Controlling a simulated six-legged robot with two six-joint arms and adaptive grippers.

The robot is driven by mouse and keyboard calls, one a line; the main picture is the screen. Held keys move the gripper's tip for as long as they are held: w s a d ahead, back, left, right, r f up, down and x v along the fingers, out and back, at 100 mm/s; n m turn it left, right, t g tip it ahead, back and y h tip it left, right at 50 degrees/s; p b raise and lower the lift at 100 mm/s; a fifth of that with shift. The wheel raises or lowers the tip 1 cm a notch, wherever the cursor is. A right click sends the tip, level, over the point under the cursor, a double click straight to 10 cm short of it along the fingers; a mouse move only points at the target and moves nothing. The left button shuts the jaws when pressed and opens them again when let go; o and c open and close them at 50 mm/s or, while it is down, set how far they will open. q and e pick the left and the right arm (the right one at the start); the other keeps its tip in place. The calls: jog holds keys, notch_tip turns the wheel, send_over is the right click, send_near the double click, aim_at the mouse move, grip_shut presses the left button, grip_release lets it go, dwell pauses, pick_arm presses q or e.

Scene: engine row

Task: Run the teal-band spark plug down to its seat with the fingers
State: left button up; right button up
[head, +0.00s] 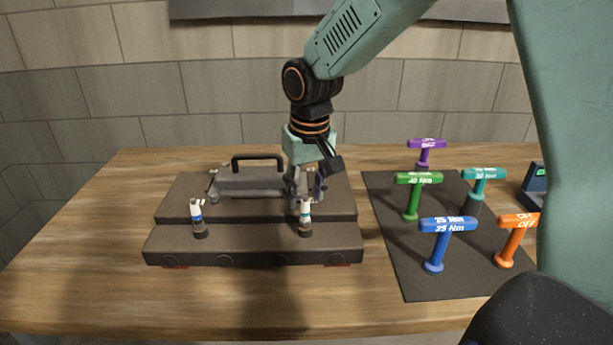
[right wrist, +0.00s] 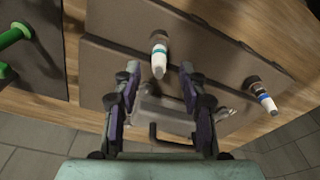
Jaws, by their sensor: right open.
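The teal-band spark plug (head: 305,217) stands upright at the right of the dark stepped engine block (head: 250,256), white top up, in a dark round base. In the right wrist view the teal-band plug (right wrist: 159,58) shows at the opening between my fingertips. My right gripper (head: 310,190) is open, directly behind and above the plug in the head view; its fingers (right wrist: 160,70) are apart with clear gaps to the plug. I cannot tell whether the plug lies fully between them. A blue-band spark plug (head: 197,214) stands at the block's left. My left gripper is out of view.
A grey part with a black handle (head: 257,158) lies on the block behind the plugs. A dark mat (head: 405,275) at the right holds several coloured T-handles, including a blue one (head: 440,240) and a green one (head: 413,200). The wooden table (head: 85,240) is clear at the left.

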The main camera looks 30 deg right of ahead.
aim_at(305, 198)
jog(key=shift+w+d+f, duration=0.15)
jog(key=shift+f, duration=1.35)
grip_shut()
